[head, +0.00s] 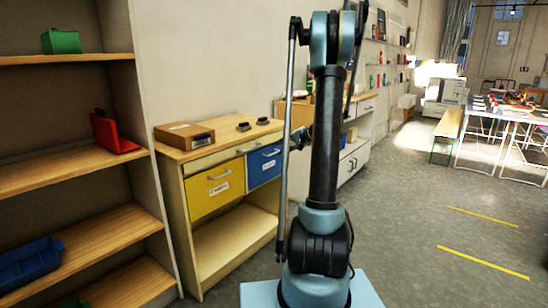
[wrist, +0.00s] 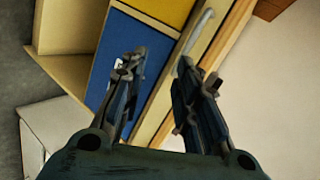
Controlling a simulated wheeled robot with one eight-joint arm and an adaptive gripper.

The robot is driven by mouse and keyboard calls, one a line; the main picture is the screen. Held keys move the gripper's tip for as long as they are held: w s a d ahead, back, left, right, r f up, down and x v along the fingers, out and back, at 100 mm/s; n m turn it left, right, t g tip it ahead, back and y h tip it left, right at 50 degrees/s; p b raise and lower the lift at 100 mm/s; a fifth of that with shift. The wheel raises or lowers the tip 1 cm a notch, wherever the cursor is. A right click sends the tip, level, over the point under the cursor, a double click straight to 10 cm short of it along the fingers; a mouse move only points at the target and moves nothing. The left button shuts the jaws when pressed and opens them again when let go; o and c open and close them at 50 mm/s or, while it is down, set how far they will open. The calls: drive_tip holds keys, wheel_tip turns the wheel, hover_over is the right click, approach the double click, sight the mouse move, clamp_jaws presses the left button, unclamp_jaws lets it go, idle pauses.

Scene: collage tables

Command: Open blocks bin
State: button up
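A wooden cabinet (head: 192,164) holds two pull-out bins side by side, a yellow bin (head: 207,196) on the left and a blue bin (head: 258,172) on the right. Each has a handle and a white label, too small to read, so I cannot tell which is the blocks bin. Both look shut. In the wrist view, my gripper (wrist: 161,57) is open and empty, its fingers apart in front of the blue bin (wrist: 112,42) and the wooden drawer strip. The left finger covers part of the blue front. The yellow bin (wrist: 160,9) shows at the top.
A drawer with a metal handle (wrist: 199,32) runs above the bins. A wooden box (head: 185,135) and small dark items stand on the cabinet top. Open shelves (head: 75,175) stand at the left. My arm hides part of the cabinet's right side.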

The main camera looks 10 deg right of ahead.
drive_tip(key=w+d+f+m+t, duration=0.1)
drive_tip(key=w+d+f+t, duration=0.1)
drive_tip(key=w+d+f, duration=0.35)
drive_tip(key=m+t+y, duration=0.2)
approach(275, 153)
drive_tip(key=x, duration=1)
drive_tip(key=shift+w+a+f, duration=0.2)
drive_tip(key=shift+w+f, duration=0.05)
clamp_jaws()
